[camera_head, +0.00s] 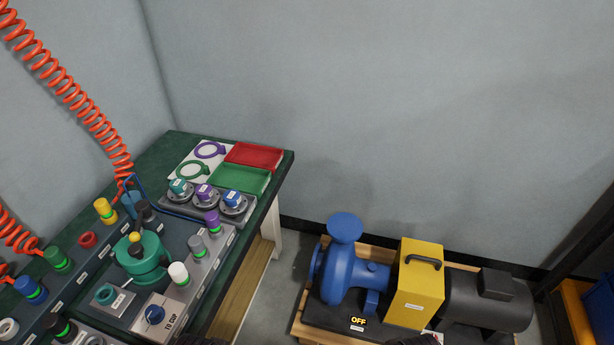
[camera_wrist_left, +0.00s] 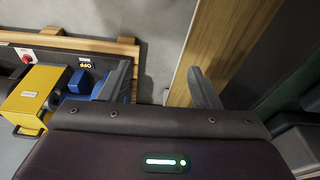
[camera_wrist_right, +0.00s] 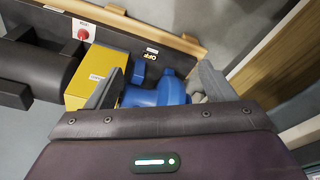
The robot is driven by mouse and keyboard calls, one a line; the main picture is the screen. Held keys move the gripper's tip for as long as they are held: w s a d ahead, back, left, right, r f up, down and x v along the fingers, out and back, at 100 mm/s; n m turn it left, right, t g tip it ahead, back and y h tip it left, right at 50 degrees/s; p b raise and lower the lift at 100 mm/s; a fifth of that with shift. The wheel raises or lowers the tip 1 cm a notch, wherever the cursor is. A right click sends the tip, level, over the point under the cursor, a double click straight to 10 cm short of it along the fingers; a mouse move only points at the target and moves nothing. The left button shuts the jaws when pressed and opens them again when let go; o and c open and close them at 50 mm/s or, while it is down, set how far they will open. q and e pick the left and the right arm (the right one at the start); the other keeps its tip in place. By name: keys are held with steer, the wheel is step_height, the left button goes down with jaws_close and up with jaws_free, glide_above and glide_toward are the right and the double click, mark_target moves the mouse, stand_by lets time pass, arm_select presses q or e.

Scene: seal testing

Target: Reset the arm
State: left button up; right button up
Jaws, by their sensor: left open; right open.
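My left gripper (camera_wrist_left: 160,80) is open in the left wrist view. Its two fingers are spread wide with nothing between them, and bare floor and a wooden edge show beyond. My right gripper (camera_wrist_right: 160,78) is open in the right wrist view. Its fingers are apart, and the blue pump (camera_wrist_right: 160,94) shows beyond them, with no visible grip on it. In the head view only small dark parts, probably of my arms, show at the bottom edge; the fingers are out of that picture.
A green-topped bench (camera_head: 160,150) at left carries several coloured knobs, a teal pot (camera_head: 142,262), a red tray (camera_head: 254,155) and a green tray (camera_head: 238,180). A blue pump (camera_head: 350,275) with a yellow guard (camera_head: 415,285) and dark motor (camera_head: 487,300) stands on a low pallet at right.

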arm_select(q)
steer(key=s+f+g+b, duration=0.1)
steer(key=s+f+b, duration=0.1)
steer(key=f, duration=0.7)
steer(key=s+f+b, duration=0.2)
steer(key=s+f, duration=0.1)
steer(key=f, duration=0.6)
arm_select(e)
steer(key=s+f+g, duration=0.1)
steer(key=s+f, duration=0.1)
steer(key=f, duration=0.7)
steer(key=s+f, duration=0.3)
steer(key=f, duration=0.6)
arm_select(q)
steer(key=s+a+f+p, duration=0.1)
steer(key=s+a+p, duration=0.1)
steer(key=s+p, duration=0.5)
steer(key=s+a+f+p, duration=0.2)
steer(key=s+p, duration=0.6)
steer(key=s, duration=0.2)
steer(key=shift+a+f, duration=0.3)
arm_select(e)
steer(key=s+d+f, duration=0.1)
steer(key=s+d, duration=0.1)
steer(key=s, duration=0.6)
steer(key=s+d+f, duration=0.2)
steer(key=s, duration=0.7)
steer(key=shift+d+f, duration=0.3)
steer(key=shift+d, duration=0.05)
